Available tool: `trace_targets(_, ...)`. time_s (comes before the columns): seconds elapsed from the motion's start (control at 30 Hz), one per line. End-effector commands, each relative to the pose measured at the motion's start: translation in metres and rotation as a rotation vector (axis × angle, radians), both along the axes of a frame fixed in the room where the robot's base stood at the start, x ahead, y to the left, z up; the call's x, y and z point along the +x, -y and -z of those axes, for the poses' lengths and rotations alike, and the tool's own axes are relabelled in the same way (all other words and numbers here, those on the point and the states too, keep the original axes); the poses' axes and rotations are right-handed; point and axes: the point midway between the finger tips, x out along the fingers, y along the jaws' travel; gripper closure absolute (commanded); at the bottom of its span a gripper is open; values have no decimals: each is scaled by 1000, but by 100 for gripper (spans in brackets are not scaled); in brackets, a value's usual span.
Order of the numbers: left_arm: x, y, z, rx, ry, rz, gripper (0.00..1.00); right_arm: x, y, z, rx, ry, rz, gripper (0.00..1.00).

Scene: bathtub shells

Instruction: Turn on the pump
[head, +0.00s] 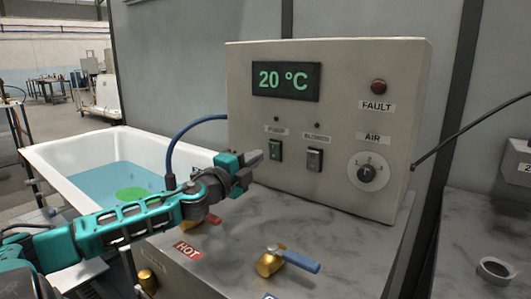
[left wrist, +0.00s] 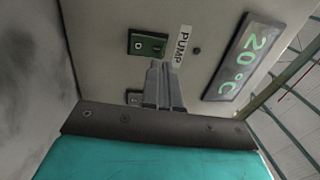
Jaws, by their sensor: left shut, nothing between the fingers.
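The pump switch (head: 275,151) is a green rocker below the PUMP label (head: 276,130) on the beige control panel (head: 345,70). It also shows in the left wrist view (left wrist: 149,44), with the label beside it. The small pump lamp (head: 276,119) above looks dark. My left gripper (head: 258,156) is shut and empty, just left of the switch in the head view. In the left wrist view its fingertips (left wrist: 161,66) point at the switch, close to its edge; I cannot tell whether they touch. My right gripper is not in view.
The blower switch (head: 314,160), AIR knob (head: 367,174) and red FAULT lamp (head: 378,87) share the panel, whose display (head: 286,81) reads 20 °C. HOT and blue-handled taps (head: 286,260) stand on the marble counter (head: 350,240). A white tub (head: 75,152) holds water at left.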

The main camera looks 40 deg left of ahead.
Motion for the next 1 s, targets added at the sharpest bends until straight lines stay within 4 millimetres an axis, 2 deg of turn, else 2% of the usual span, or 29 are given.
trace_targets(0.6,44,-6,-8,1,1,-2,100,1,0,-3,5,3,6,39)
trace_targets(1.0,49,-6,-7,1,-1,-1,100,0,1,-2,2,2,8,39)
